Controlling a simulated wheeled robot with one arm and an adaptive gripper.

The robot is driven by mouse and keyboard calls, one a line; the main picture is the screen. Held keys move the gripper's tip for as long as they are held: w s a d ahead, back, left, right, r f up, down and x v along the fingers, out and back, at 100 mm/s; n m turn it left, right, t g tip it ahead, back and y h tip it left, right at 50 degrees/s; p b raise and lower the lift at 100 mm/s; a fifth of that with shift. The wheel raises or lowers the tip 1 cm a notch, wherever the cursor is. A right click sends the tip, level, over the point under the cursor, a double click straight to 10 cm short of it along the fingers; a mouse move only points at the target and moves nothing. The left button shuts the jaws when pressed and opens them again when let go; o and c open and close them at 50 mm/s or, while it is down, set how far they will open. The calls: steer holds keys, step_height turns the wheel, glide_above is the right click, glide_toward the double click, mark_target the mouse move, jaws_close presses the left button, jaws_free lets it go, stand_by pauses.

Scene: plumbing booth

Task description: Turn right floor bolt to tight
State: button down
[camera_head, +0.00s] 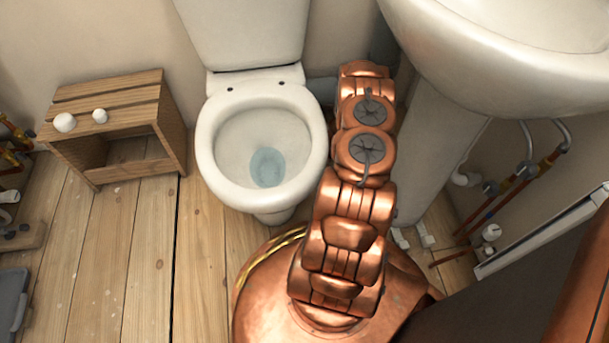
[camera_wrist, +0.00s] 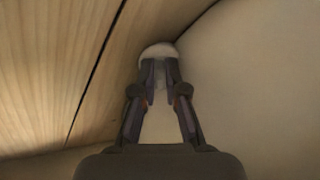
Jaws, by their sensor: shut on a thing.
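The white toilet (camera_head: 262,140) stands at the back middle in the head view. My gripper (camera_wrist: 160,70) is shut at a pale, rounded foot (camera_wrist: 158,48) next to the wooden floor in the wrist view. The right floor bolt is mostly hidden between my fingertips, and its thread cannot be made out. A cream surface (camera_wrist: 250,80), seemingly the toilet base, fills the right of the wrist view. In the head view my copper arm covers the toilet's right side, so my gripper and the bolt are hidden there.
A wooden crate (camera_head: 110,90) with two white caps (camera_head: 64,122) on top stands left of the toilet. A white basin (camera_head: 510,50) overhangs close on the right, with copper pipes (camera_head: 500,195) below. A grey toolbox (camera_head: 12,300) lies at the left edge. Floorboards between are clear.

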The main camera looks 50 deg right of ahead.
steer(key=m, duration=0.3)
steer(key=shift+m, duration=0.3)
steer(key=shift+a+m+y+p, duration=0.1)
steer(key=shift+m+y+p, duration=0.3)
steer(key=shift+m, duration=1.2)
steer(key=c, duration=1.2)
jaws_free()
